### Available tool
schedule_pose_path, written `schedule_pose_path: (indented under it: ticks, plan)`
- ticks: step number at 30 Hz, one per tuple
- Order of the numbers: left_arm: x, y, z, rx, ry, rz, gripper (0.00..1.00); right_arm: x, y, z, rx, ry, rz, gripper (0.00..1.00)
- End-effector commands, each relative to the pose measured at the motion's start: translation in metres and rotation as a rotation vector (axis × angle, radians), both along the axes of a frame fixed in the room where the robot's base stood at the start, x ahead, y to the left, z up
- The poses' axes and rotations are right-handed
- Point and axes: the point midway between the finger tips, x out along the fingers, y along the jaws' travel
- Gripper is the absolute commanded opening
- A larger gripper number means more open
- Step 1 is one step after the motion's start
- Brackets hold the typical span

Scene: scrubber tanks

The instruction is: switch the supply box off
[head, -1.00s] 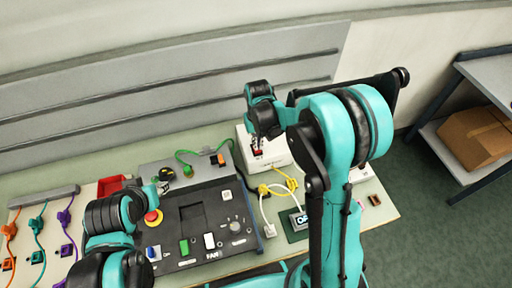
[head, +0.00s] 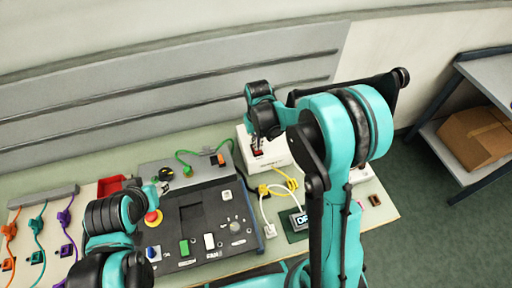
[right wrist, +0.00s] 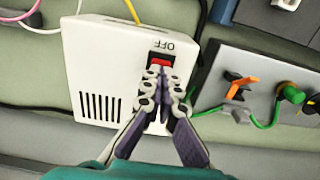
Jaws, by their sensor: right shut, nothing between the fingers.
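The supply box (right wrist: 105,75) is a white case with a slotted vent. It stands near the back of the bench, and in the head view its front is partly behind my right arm (head: 345,130). Its red switch (right wrist: 161,58) sits beside the letters OFF. My right gripper (right wrist: 163,80) is shut and empty, with its fingertips at the switch and covering part of it. I cannot tell whether they press on it. In the head view, my right gripper (head: 258,150) points down at the box.
A dark control panel (head: 232,212) with knobs and buttons stands left of the box. A green cable (head: 186,162) and a yellow cable (head: 290,180) run close by. A small display (head: 300,220) lies to the front right. A shelf with a cardboard box (head: 478,137) stands at right.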

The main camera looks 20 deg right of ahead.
Motion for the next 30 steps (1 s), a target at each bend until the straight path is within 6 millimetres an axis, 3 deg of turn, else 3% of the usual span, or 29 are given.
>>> schedule_pose_path:
  ticks: [30]
  plan:
    - [0.000,0.000,-0.014,0.000,0.000,0.000,0.40,0.000,0.000,-0.016,0.000,0.000,0.000,0.00]
